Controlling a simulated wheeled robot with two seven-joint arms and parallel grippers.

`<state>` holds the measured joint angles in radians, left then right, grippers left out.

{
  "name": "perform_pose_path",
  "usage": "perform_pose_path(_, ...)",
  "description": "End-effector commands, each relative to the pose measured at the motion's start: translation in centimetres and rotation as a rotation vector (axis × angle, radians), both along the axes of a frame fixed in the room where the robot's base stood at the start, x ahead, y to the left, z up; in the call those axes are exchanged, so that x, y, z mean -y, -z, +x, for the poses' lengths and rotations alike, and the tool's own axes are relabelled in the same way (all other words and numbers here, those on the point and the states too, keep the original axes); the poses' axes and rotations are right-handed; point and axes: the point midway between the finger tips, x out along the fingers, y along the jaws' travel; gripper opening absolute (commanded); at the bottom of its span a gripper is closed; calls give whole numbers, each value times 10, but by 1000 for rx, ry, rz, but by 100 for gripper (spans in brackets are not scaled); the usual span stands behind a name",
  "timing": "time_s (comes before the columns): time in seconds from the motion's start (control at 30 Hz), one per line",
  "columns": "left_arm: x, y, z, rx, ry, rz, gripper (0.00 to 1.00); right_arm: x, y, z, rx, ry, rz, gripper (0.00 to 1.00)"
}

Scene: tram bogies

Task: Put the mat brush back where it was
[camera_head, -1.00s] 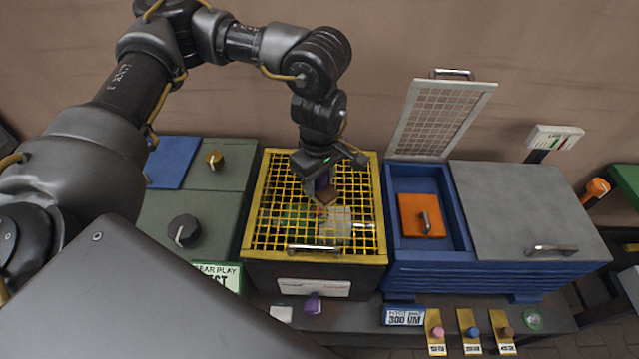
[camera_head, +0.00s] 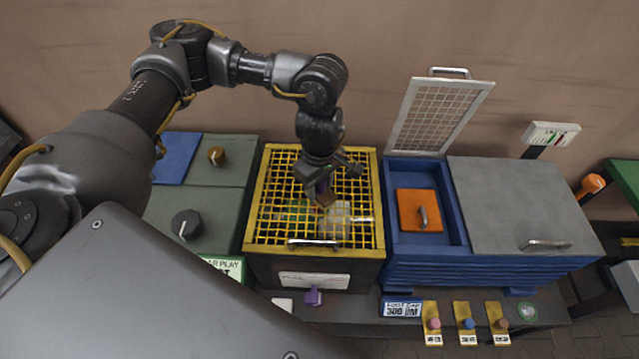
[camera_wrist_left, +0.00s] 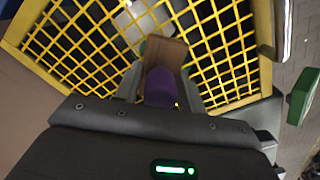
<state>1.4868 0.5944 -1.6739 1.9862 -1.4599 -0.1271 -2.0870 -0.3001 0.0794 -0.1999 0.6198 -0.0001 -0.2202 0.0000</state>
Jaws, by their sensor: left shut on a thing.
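My left gripper (camera_head: 322,185) is over the yellow mesh lid (camera_head: 265,195) of a dark box. It is shut on a brush with a purple handle and a brown block (camera_head: 327,199), which I take to be the mat brush. In the left wrist view the purple handle (camera_wrist_left: 160,87) sits between the fingers, and the brown block (camera_wrist_left: 163,52) points toward the mesh. I cannot tell whether the block touches the mesh. Pale and green things show under the mesh. My right gripper is not in view.
Right of the mesh box, a blue bin (camera_head: 395,222) holds an orange handled block (camera_head: 420,210), its grid lid (camera_head: 440,112) raised. A grey lid (camera_head: 525,205) covers the bin's right side. A green-grey cabinet with knobs (camera_head: 187,225) stands left. Small tagged pegs (camera_head: 465,323) line the front ledge.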

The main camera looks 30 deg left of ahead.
Motion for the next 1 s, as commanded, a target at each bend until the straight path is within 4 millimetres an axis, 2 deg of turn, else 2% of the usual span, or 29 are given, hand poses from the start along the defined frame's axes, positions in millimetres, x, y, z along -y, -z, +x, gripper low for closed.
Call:
perform_pose_path(0.07,0,4,0,0,0,0,21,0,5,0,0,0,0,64)
perform_pose_path(0.1,0,4,0,0,0,0,41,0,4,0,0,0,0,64)
perform_pose_path(0.27,0,3,0,-1,0,0,61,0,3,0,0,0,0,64)
perform_pose_path(0.53,0,2,0,-1,0,0,61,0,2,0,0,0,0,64)
perform_pose_path(0.63,0,-4,0,0,0,0,61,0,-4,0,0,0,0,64)
perform_pose_path(0.67,0,-5,0,2,1,-1,61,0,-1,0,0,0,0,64)
perform_pose_path(0.77,0,-18,1,4,2,0,61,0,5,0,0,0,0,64)
perform_pose_path(1.0,0,-67,1,7,1,1,61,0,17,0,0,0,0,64)
